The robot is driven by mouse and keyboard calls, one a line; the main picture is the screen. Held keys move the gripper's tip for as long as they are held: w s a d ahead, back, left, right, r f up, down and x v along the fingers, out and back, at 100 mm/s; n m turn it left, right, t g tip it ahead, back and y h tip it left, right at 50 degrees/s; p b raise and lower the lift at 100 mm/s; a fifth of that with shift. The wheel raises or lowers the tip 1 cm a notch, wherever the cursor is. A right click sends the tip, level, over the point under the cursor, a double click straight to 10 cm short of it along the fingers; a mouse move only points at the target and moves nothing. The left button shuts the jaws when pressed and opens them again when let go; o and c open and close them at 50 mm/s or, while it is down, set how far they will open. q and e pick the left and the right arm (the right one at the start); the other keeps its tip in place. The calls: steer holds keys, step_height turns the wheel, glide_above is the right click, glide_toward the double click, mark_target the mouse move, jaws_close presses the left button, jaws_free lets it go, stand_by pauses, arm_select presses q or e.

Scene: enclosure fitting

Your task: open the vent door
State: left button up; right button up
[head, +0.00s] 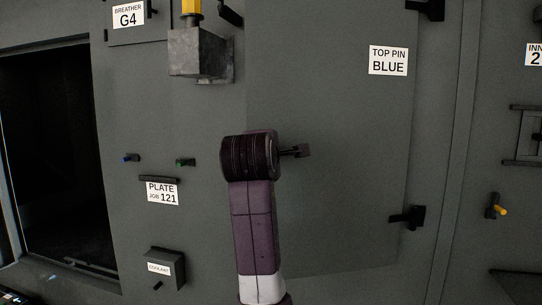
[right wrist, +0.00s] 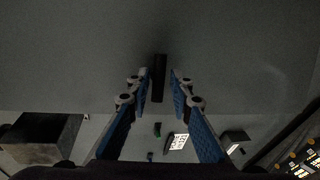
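The large grey door panel (head: 335,200), labelled TOP PIN BLUE, appears flush with the enclosure front in the head view. Black hinges (head: 408,217) sit along its right edge. A dark purple arm of mine (head: 255,225) reaches up in front of the panel's left part and hides my gripper there. In the right wrist view my right gripper (right wrist: 160,77) is open, its blue-padded fingers on either side of a short black bar handle (right wrist: 159,80) on a grey surface. Narrow gaps seem to show beside the bar; contact is unclear. My left gripper is not in view.
A metal box (head: 198,52) with a yellow pin (head: 191,8) juts out above my arm. A black latch (head: 230,13) is at the top. Blue (head: 131,158) and green (head: 185,162) pegs and a coolant box (head: 163,268) stand left. A dark opening (head: 50,150) is at far left.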

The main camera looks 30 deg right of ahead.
steer(key=shift+o, duration=0.7)
steer(key=shift+s, duration=0.15)
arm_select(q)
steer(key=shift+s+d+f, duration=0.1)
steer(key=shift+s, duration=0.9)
arm_select(e)
steer(key=v, duration=1.2)
steer(key=shift+s+r, duration=0.15)
steer(key=shift+s, duration=0.1)
steer(key=shift+d, duration=0.1)
